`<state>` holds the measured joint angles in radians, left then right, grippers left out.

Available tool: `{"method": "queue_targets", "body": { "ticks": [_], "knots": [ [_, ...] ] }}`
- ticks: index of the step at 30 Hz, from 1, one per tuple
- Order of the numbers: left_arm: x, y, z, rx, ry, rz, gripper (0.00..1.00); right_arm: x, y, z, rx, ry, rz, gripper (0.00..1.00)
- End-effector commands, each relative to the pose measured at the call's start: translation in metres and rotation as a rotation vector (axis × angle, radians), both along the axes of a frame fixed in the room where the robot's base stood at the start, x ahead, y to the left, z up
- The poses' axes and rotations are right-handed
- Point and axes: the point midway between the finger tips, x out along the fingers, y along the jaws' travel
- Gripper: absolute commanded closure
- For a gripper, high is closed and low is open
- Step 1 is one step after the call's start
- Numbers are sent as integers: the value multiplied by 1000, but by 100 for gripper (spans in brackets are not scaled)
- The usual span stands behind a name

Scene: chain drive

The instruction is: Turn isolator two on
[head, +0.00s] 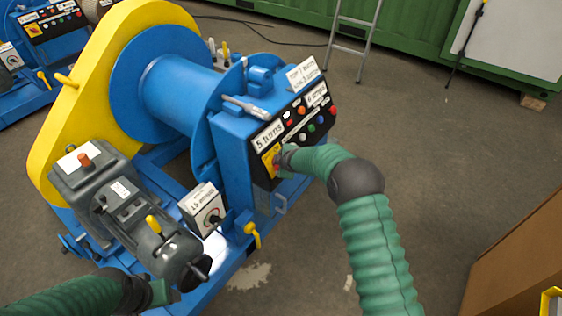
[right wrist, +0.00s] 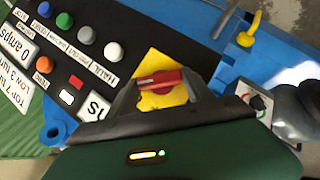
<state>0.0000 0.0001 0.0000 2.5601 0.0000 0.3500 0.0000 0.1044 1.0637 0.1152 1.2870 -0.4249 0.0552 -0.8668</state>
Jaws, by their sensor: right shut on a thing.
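A red rotary handle (right wrist: 160,82) sits on a yellow plate (right wrist: 158,62) on the black control panel of the blue winch. My right gripper (head: 281,160) is at the panel's lower left in the head view. In the right wrist view its fingers (right wrist: 162,86) are shut on the red handle, one at each end. The handle lies nearly level across that picture. I cannot read a number for this isolator. My left gripper (head: 165,291) is low beside the grey motor, and its fingers are unclear.
The panel carries coloured buttons, including a white one (right wrist: 113,51), and label plates (head: 302,74). A grey box with a dial (head: 210,216) stands below left of it. A yellow lever (head: 252,233) hangs nearby. A brown box (head: 520,255) is at right; the floor between is clear.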

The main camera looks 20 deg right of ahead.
Motion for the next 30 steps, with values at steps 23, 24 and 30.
{"method": "queue_targets", "body": {
  "ticks": [23,24,30],
  "knots": [
    [0,0,3,0,0,0,40,-10,-1,12,-2,2,0,19],
    [0,0,5,0,0,0,40,-16,-1,19,-2,2,0,19],
    [0,0,13,0,0,0,40,-55,-2,62,-1,1,-1,19]
  ]
}}
